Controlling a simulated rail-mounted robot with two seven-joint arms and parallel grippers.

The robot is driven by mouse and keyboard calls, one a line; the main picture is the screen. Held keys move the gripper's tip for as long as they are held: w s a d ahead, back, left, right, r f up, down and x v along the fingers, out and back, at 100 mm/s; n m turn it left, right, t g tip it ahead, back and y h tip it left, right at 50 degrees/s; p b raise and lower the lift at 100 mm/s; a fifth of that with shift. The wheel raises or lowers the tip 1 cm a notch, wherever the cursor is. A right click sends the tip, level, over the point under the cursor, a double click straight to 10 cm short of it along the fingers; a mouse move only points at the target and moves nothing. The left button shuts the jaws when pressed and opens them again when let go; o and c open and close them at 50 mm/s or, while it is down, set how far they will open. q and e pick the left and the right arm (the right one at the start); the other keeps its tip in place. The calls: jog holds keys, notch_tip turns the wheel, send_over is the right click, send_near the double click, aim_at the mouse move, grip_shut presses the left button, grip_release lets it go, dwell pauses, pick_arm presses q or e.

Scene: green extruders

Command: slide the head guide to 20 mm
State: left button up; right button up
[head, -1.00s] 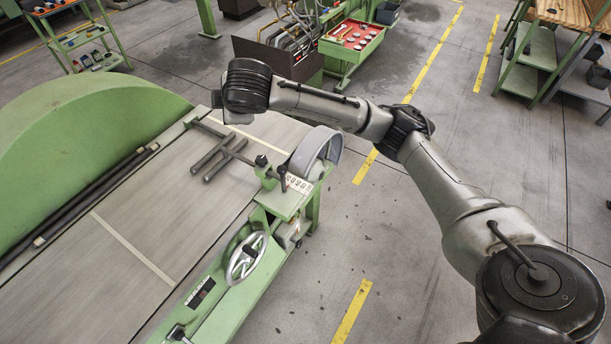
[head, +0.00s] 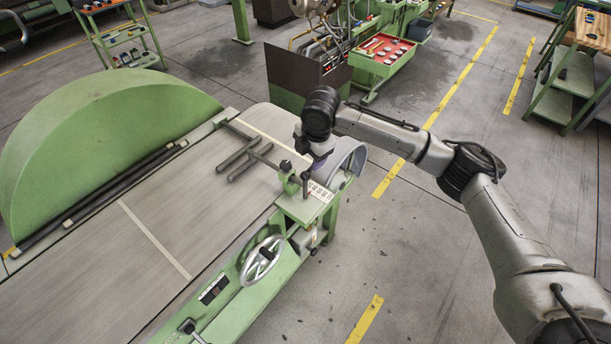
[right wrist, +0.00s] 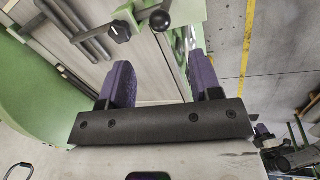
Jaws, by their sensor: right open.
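The head guide is a small green block (head: 287,178) with a dark lever, on a rod over the machine's flat bed (head: 165,205). A white scale strip (head: 319,192) with markings lies beside it. My right gripper (head: 312,150) is just above and behind the guide, pointing down. In the right wrist view its two purple-padded fingers (right wrist: 162,76) are apart with nothing between them. The scale reading is too small to tell. My left gripper is out of view.
Dark parallel bars (head: 245,162) are fixed to the guide rod. A grey curved cover (head: 347,158) stands right of the guide. A handwheel (head: 262,258) sits on the machine's near side.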

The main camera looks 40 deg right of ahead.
aim_at(306, 173)
jog(key=f, duration=0.3)
jog(key=w+f, duration=0.1)
jog(key=f, duration=0.3)
jog(key=w+f, duration=0.1)
jog(key=f, duration=0.2)
jog(key=shift+f+b, duration=0.3)
jog(key=shift+f, duration=0.05)
jog(key=shift+c, duration=0.3)
grip_shut()
